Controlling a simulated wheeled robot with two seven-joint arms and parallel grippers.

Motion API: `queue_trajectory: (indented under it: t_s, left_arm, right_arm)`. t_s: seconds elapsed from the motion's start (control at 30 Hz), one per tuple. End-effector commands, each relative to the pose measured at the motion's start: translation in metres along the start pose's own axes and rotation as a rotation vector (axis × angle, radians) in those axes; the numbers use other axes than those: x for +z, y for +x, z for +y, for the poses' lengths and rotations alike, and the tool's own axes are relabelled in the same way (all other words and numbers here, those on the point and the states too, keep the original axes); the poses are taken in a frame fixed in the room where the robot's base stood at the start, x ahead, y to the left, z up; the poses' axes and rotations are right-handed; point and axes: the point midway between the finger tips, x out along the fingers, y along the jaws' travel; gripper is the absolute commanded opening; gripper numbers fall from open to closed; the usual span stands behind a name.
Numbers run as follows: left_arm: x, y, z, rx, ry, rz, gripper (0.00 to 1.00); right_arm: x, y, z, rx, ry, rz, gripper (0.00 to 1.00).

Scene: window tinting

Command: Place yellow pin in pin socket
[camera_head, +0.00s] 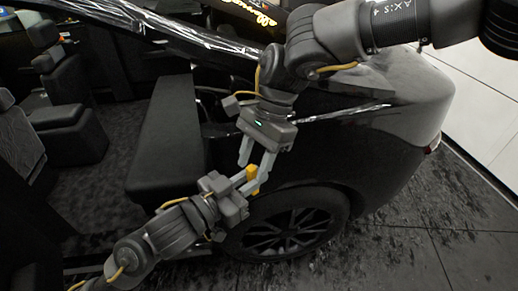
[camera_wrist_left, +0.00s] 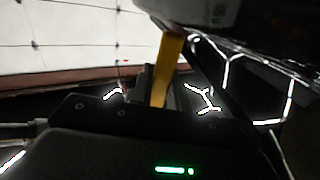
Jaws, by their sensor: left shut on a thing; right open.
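The yellow pin (camera_head: 252,173) is held in my left gripper (camera_head: 248,183), which comes in from the lower left in the head view and is shut on it. In the left wrist view the pin (camera_wrist_left: 169,65) stands up from between the fingers, and its upper end meets a dark, blurred shape. My right gripper (camera_head: 256,165) comes down from the upper right and is open. Its two fingers reach down on either side of the pin's upper end; I cannot tell whether they touch it. I cannot make out the pin socket in either view.
A black car body (camera_head: 340,150) with a rear wheel (camera_head: 285,232) is close behind both grippers. An open door side shows a dark bench seat (camera_head: 168,135) at the left. Dark floor (camera_head: 410,245) is free at the lower right, beside a white wall (camera_head: 475,95).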

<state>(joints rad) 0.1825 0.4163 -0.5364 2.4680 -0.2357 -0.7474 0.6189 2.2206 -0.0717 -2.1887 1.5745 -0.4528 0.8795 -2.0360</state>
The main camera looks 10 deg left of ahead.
Motion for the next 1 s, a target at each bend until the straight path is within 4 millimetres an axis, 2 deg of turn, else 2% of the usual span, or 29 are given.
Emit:
queue_trajectory:
  t_s: [0.27,0.57,0.63,0.67,0.8,0.83,1.0]
  left_arm:
    - [-0.0002,0.0,0.0,0.0,0.0,0.0,0.0]
    - [-0.0002,0.0,0.0,0.0,0.0,0.0,0.0]
    - [-0.0002,0.0,0.0001,0.0,0.0,0.0,0.0]
    - [-0.0002,0.0,0.0001,0.0,0.0,0.0,0.21]
    - [-0.0002,0.0,0.0001,0.0,0.0,0.0,0.39]
    - [-0.0002,0.0,0.0001,0.0,0.0,0.0,0.42]
    - [-0.0001,0.0,0.0001,0.0,0.0,0.0,0.42]
  right_arm:
    - [0.0,0.001,0.0001,0.0,0.0,0.0,0.41]
    - [0.0,0.0007,0.0001,0.0,0.0,0.0,0.02]
    - [0.0,0.0007,0.0,0.0,0.0,0.0,0.0]
    - [0.0,0.0006,0.0,0.0,0.0,0.0,0.0]
    - [0.0,0.0005,0.0,0.0,0.0,0.0,0.0]
    - [0.0,0.0005,0.0,0.0,0.0,0.0,0.0]
    - [0.0,0.0005,0.0,0.0,0.0,0.0,0.0]
